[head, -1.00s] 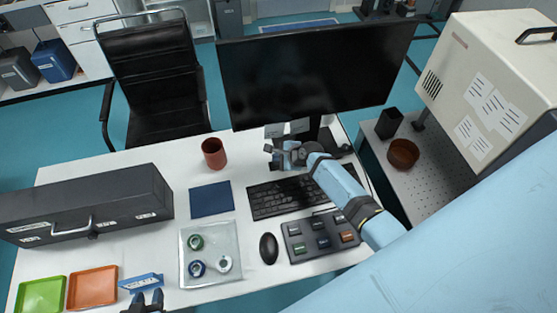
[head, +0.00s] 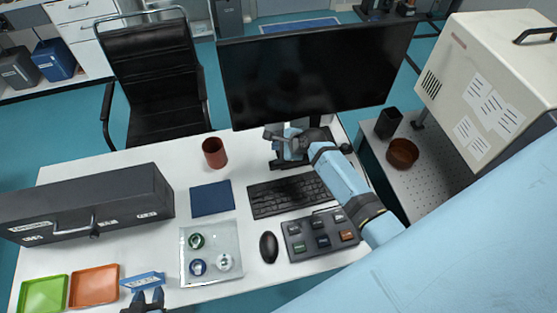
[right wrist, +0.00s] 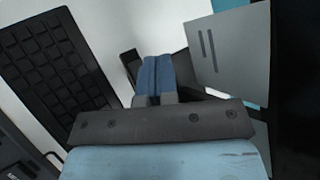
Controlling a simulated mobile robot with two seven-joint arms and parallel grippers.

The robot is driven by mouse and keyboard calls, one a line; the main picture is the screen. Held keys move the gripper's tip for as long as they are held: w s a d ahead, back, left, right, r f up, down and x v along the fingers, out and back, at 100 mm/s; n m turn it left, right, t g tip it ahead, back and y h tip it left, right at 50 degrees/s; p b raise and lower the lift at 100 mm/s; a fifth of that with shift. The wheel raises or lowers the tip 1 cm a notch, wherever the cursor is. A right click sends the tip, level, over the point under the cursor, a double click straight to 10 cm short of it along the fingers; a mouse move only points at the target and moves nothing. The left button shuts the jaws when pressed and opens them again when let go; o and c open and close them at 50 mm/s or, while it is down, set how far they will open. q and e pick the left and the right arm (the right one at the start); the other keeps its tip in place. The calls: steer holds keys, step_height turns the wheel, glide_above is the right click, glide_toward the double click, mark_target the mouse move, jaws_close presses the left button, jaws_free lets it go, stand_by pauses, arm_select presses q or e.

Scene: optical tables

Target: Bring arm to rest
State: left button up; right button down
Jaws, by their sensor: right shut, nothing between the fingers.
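My right arm reaches in from the right of the head view. My right gripper (head: 270,136) is just in front of the monitor's stand, above the back of the white desk (head: 150,160). In the right wrist view its two blue fingers (right wrist: 157,75) are together with nothing between them. The monitor's grey stand parts show close beyond them.
The monitor (head: 315,75) stands at the back. The keyboard (head: 290,195), button panel (head: 320,234) and mouse (head: 268,247) lie below my right arm. A red-brown cup (head: 214,152), clear tray (head: 232,277) with tape rolls and long dark case (head: 120,200) are further left.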

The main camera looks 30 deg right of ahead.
steer(key=s+a+r+n+t, duration=0.1)
steer(key=s+a+n, duration=0.3)
steer(key=s+n, duration=0.8)
steer(key=s+a+r+n+t+h, duration=0.1)
steer(key=s+a+n, duration=0.3)
steer(key=s+n, duration=0.8)
steer(key=shift+s+r+t, duration=0.2)
steer(key=shift+s+t, duration=0.1)
steer(key=shift+s, duration=0.85)
